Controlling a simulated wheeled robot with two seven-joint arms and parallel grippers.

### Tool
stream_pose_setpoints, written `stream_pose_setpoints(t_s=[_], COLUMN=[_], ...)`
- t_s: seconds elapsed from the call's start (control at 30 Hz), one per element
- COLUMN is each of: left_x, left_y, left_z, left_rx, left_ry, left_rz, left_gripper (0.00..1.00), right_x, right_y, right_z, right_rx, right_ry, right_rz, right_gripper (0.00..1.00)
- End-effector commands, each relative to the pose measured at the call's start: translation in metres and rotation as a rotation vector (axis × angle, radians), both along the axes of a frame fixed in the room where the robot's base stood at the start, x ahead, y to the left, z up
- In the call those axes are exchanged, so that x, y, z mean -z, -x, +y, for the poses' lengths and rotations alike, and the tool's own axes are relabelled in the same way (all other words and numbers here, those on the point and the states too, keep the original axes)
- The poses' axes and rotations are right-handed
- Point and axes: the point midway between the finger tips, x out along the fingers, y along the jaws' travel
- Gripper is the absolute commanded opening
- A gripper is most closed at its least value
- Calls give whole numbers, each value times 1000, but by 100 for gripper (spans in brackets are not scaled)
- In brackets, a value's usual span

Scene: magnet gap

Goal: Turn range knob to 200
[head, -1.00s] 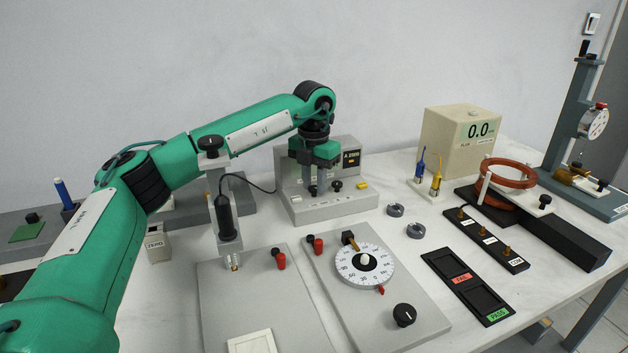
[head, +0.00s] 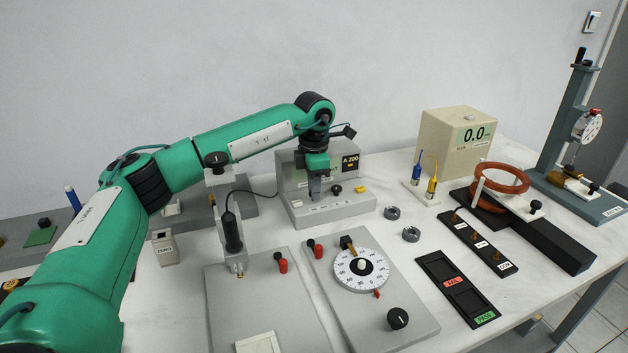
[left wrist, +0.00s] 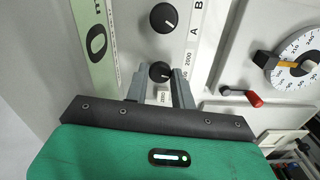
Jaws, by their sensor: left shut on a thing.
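The grey instrument (head: 295,205) stands at the back of the table, and its small dark display (head: 350,162) reads "A 200". My left gripper (head: 316,188) is at its front face. In the left wrist view my gripper (left wrist: 160,82) has its two grey fingers on either side of a black range knob (left wrist: 160,71), shut on it. That knob is hidden behind the gripper in the head view. A second black knob (left wrist: 165,18) with a white pointer line is free; it also shows in the head view (head: 336,189). My right gripper is not in view.
A yellow button (head: 360,188) is right of the free knob. A probe stand (head: 226,215) with a cable rises left of the instrument. A white dial (head: 361,270) on a grey plate lies in front. A beige meter (head: 456,143) reads 0.0.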

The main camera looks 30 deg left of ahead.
Motion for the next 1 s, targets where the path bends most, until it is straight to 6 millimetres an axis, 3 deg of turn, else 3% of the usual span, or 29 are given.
stream_pose_setpoints(t_s=[0.43,1.0], left_x=[-2,-2], left_y=[-1,-1], left_z=[0,0], left_rx=[246,291], left_ry=[0,1], left_rz=[-4,-5], left_gripper=[2,2], right_x=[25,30], right_y=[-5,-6], right_z=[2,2], right_rx=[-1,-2], right_ry=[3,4], right_rz=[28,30], right_gripper=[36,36])
